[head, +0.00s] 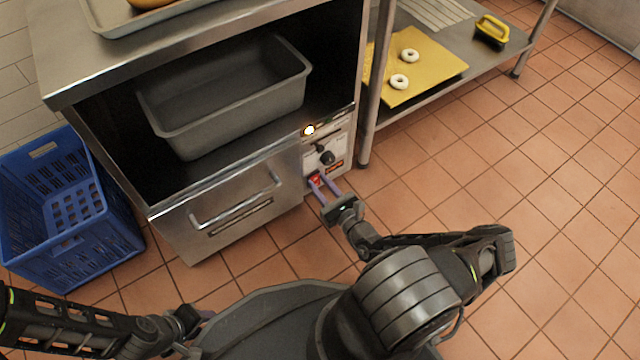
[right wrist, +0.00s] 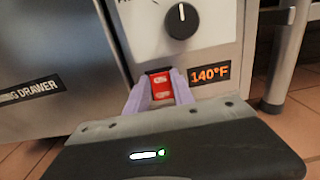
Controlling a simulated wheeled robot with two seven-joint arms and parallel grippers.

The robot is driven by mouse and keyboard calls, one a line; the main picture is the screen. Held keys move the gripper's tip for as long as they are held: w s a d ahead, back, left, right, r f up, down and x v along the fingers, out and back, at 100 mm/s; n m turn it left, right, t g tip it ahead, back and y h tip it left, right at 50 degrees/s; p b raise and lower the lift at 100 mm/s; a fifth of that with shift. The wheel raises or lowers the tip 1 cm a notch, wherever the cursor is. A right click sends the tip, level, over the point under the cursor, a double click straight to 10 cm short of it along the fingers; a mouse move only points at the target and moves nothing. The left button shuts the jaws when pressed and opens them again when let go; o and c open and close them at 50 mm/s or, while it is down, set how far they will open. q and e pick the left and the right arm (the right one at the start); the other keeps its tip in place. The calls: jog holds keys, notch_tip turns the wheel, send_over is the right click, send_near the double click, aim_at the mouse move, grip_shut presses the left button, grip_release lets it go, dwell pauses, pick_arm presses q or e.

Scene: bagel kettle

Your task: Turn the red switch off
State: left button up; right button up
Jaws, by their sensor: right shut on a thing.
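The red switch (right wrist: 160,84) is on the white control panel of the steel warming unit, below a black knob (right wrist: 181,20). It also shows in the head view (head: 315,180). My right gripper (right wrist: 161,90) is at the switch, its two purple fingers on either side of it and shut on it. The fingers partly cover the switch's sides. In the head view, my right gripper (head: 322,184) reaches the panel from below. An orange display (right wrist: 209,75) beside the switch reads 140°F. A round light (head: 309,130) on the panel glows. My left gripper is not clearly visible at the lower left.
A drawer with a handle (head: 236,200) is left of the panel, under an open bay holding a grey pan (head: 235,115). A blue crate (head: 60,215) stands at left. A steel shelf with a yellow board (head: 425,70) and two bagels is at right.

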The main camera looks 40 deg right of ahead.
grip_shut()
jog(key=shift+f+t+b, duration=0.45)
jog(key=shift+t+b, duration=0.15)
jog(key=shift+b, duration=0.1)
jog(key=shift+s+f+t, duration=0.1)
jog(key=shift+s+t, duration=0.05)
jog(key=shift+t, duration=1.35)
jog(key=o, duration=0.7)
grip_release()
